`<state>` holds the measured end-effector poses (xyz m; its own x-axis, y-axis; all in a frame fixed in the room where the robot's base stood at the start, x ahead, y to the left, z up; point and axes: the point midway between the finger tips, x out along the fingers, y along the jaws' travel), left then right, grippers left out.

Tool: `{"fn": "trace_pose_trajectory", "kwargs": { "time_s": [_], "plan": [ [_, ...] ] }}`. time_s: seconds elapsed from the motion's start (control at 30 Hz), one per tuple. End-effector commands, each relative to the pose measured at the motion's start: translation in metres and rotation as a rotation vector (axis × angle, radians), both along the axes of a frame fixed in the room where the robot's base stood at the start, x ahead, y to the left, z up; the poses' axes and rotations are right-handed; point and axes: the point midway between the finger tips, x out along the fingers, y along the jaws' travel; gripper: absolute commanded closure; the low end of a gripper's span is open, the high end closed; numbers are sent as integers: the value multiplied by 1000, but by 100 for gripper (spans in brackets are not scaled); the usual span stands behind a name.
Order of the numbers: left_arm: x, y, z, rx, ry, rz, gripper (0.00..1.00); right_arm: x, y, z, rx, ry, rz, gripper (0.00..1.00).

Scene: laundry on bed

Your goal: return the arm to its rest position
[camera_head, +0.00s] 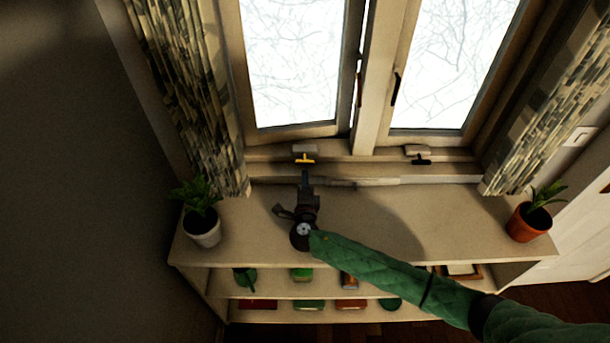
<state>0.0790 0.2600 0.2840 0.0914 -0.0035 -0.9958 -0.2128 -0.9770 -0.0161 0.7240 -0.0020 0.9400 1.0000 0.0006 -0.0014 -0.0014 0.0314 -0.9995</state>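My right arm, in a green quilted sleeve (385,272), comes in from the lower right and stretches over the shelf top. Its dark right gripper (305,176) points toward the window, just below a yellow handle (304,159) on the lower window frame. The gripper looks slightly apart from the handle, but contact is hard to judge. Its fingers are small and dark, so I cannot tell whether they are open or shut. My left arm and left gripper are not in view.
A low shelf unit (420,222) stands under the window, with small items on its lower boards. A white-potted plant (202,228) stands at its left end and an orange-potted plant (528,222) at its right. Curtains (190,85) flank the window. The shelf top between the plants is otherwise clear.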

Motion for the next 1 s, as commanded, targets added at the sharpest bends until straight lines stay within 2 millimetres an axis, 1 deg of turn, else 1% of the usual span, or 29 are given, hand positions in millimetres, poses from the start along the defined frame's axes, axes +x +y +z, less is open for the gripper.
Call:
{"fn": "trace_pose_trajectory", "kwargs": {
  "time_s": [0.17, 0.57, 0.67, 0.7, 0.77, 0.87, 0.97, 1.0],
  "plan": [
    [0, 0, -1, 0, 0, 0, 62, -8, -1, 0, -1, 0, -1, 65],
    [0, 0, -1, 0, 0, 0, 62, -8, -1, 0, -1, 0, -1, 65],
    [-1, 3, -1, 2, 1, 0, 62, -8, -1, 0, 5, 2, -2, 65],
    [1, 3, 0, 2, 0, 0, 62, -9, -1, 0, 18, 5, -5, 65],
    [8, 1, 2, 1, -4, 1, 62, -13, -1, 0, 64, 16, -14, 65],
    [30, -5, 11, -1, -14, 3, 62, -21, -2, 0, 210, 52, -48, 65],
    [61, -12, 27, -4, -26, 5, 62, -35, -7, 0, 442, 101, -110, 65],
    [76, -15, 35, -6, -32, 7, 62, -42, -10, -1, 548, 121, -141, 65]
  ]
}}
